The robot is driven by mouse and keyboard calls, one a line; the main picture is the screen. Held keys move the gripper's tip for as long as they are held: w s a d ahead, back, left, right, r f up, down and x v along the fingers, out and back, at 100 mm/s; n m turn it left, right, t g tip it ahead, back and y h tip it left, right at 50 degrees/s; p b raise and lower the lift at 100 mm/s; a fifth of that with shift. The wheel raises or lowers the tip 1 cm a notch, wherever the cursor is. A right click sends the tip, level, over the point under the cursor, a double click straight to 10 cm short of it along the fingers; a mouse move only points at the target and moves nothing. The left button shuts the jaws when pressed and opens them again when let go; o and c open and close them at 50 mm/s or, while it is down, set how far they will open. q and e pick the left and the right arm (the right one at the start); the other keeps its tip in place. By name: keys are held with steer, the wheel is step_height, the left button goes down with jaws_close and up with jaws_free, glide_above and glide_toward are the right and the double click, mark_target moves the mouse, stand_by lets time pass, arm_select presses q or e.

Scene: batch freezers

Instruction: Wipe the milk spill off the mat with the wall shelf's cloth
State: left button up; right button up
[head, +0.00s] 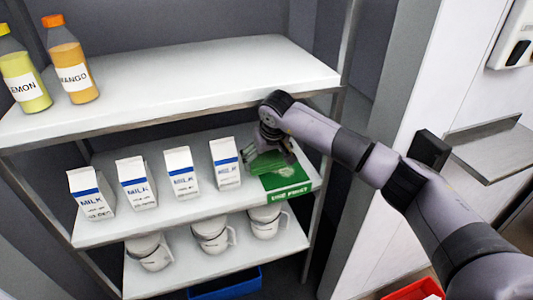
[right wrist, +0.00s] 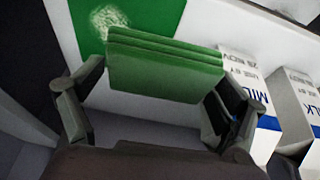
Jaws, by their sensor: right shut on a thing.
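My right gripper (head: 268,152) is shut on a folded green cloth (right wrist: 165,62), just above the middle shelf. The green mat (head: 287,188), lettered "USE FIRST", lies at the right end of that shelf, partly hidden by the gripper and cloth. In the right wrist view the mat (right wrist: 165,12) carries a white speckled milk spill (right wrist: 107,20), just beyond the cloth's edge. Whether the cloth touches the mat is hard to tell. The metal wall shelf (head: 495,150) at the right looks bare. My left gripper is out of view.
Several milk cartons (head: 225,163) stand in a row left of the mat. Juice bottles (head: 70,60) stand on the top shelf (head: 200,80), whose edge hangs close to my right wrist. White jugs (head: 265,220) are below. A rack post (head: 322,200) stands right of the mat.

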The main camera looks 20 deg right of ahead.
steer(key=shift+w+d+r+b, duration=0.35)
steer(key=shift+w+d+r, duration=0.2)
steer(key=shift+w+r, duration=0.25)
step_height(320, 180, down, 3)
steer(key=shift+s+a+r+b, duration=0.1)
steer(key=shift+s+r+b, duration=0.1)
steer(key=shift+b, duration=0.5)
steer(key=x, duration=0.3)
steer(key=w+x, duration=0.1)
steer(key=x, duration=0.1)
steer(key=shift+d+r+b, duration=0.15)
steer(key=shift+d+b, duration=0.1)
steer(key=shift+b, duration=0.15)
steer(key=shift+s+a+r, duration=0.1)
steer(key=shift+s+r, duration=0.05)
steer(key=shift+r, duration=0.05)
steer(key=shift+s+a+r, duration=0.2)
steer(key=shift+s+r, duration=0.1)
steer(key=shift+s, duration=0.3)
steer(key=shift+w+f, duration=0.1)
steer(key=shift+f, duration=0.05)
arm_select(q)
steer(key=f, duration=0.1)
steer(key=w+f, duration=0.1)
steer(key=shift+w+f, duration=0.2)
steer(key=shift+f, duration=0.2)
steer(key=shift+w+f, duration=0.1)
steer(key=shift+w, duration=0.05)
arm_select(e)
steer(key=shift+f, duration=0.1)
